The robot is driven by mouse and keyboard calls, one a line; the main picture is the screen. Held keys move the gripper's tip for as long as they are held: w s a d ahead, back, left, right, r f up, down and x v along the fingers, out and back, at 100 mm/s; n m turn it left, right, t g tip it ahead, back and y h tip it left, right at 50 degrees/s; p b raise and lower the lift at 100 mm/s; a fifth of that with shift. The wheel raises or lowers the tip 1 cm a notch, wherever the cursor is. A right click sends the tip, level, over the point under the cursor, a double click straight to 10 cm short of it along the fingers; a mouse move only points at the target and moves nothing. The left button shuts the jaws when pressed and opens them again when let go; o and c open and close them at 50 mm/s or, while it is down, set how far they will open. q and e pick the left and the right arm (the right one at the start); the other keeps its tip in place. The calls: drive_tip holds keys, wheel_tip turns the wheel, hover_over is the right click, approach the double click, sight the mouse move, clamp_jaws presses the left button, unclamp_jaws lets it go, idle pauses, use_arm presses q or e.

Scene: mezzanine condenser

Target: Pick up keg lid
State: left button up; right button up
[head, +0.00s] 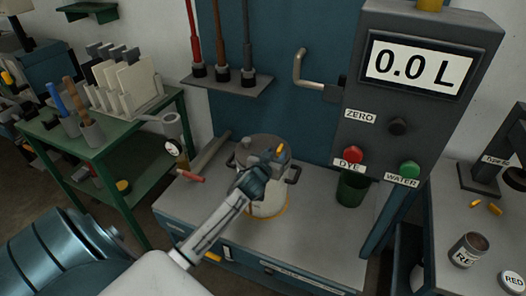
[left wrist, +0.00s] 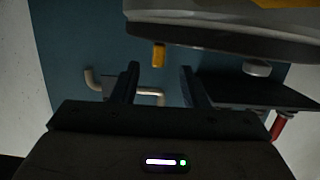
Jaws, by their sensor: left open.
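The keg (head: 268,207) is a pale pot with dark side handles and a yellow band near its base, standing on the grey bench. Its grey round lid (head: 247,153) sits on top, partly hidden by my left gripper (head: 270,160). In the left wrist view the picture is turned over, and the lid's dark rim (left wrist: 230,40) crosses the top. A small yellow tab (left wrist: 158,55) shows beyond and between the fingertips of my open left gripper (left wrist: 158,75). Nothing is visibly held. Whether the fingers touch the lid cannot be told. My right gripper is out of view.
A red-handled tool (head: 190,176) lies left of the keg. The bench front is fairly clear.

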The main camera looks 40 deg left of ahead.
sight(279, 149)
use_arm(q)
drive_tip(key=p+x, duration=0.1)
drive_tip(key=x, duration=0.3)
drive_tip(key=shift+d+r+p, duration=0.15)
drive_tip(key=shift+p, duration=0.25)
drive_tip(key=shift+w, duration=0.35)
drive_tip(key=shift+w+f, duration=0.15)
drive_tip(key=shift+f, duration=0.1)
drive_tip(key=shift+c, duration=0.7)
drive_tip(key=c, duration=0.7)
clamp_jaws()
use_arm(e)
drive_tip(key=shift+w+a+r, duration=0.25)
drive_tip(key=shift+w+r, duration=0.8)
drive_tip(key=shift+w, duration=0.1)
